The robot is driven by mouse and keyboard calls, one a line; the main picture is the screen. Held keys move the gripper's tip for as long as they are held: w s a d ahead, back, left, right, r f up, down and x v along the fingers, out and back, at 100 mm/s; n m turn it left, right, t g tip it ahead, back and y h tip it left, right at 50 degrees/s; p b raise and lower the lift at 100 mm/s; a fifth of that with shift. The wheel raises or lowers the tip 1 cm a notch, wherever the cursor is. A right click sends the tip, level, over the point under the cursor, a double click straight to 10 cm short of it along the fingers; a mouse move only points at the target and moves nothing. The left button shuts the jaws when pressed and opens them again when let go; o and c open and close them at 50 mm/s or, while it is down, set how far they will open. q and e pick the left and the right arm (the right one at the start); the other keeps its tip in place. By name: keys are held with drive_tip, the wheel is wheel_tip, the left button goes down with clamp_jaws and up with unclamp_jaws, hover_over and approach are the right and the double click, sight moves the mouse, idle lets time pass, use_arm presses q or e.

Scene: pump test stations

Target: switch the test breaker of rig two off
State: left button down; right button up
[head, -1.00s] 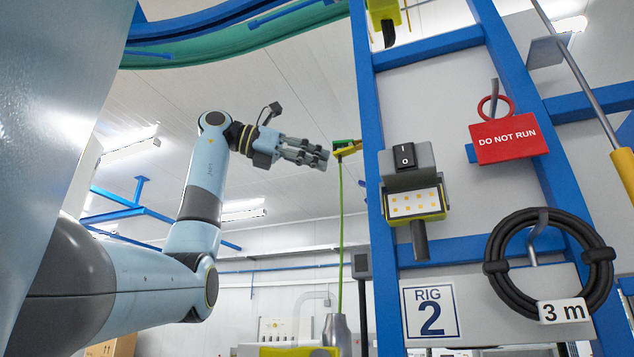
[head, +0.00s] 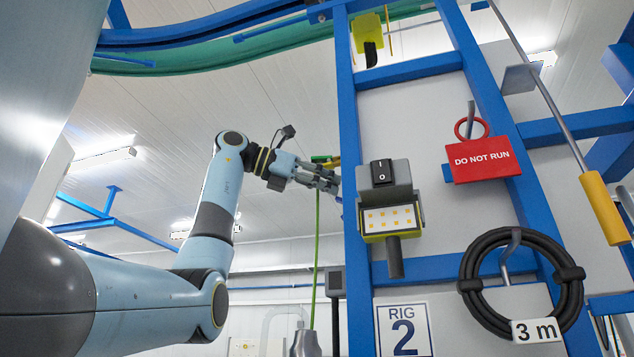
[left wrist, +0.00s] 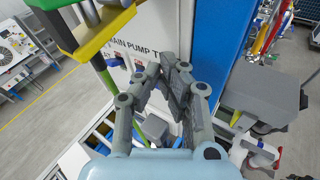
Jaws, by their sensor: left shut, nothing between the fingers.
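The test breaker is a black rocker switch (head: 382,172) marked I above O, on a grey box on the blue frame above the RIG 2 sign (head: 404,330). I cannot tell which side of the rocker is pressed in. My left gripper (head: 337,185) is shut and empty, just left of the blue post and the breaker, apart from the rocker. In the left wrist view its fingers (left wrist: 172,68) come together near a blue post, with a grey box (left wrist: 262,95) to the right. The rocker face is not clear there. My right gripper is not in view.
A red DO NOT RUN tag (head: 482,160) and a black cable coil (head: 469,279) hang to the right. A blue post (head: 351,150) stands between gripper and breaker. A green cable (head: 316,260) hangs behind the gripper.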

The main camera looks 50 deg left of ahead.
sight(336, 199)
use_arm(q)
drive_tip(key=shift+w+f+b, duration=0.15)
drive_tip(key=shift+f+b, duration=0.25)
drive_tip(key=shift+f, duration=0.4)
drive_tip(key=shift+w+f+b, duration=0.1)
drive_tip(key=shift+f+b, duration=0.3)
drive_tip(key=shift+f, duration=0.35)
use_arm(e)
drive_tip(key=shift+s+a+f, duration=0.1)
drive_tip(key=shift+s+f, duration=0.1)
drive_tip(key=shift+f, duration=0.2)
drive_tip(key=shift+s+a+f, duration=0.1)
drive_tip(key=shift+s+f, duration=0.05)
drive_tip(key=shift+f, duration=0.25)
use_arm(q)
drive_tip(key=shift+r, duration=0.1)
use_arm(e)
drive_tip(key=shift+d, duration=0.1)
use_arm(q)
drive_tip(key=shift+s+a+r+p, duration=0.25)
drive_tip(key=shift+s+a+p, duration=0.15)
drive_tip(key=shift+a, duration=0.2)
drive_tip(key=s+a+p, duration=0.2)
drive_tip(key=s+a, duration=0.1)
drive_tip(key=a, duration=0.2)
drive_tip(key=shift+a+r, duration=0.3)
drive_tip(key=shift+a, duration=0.1)
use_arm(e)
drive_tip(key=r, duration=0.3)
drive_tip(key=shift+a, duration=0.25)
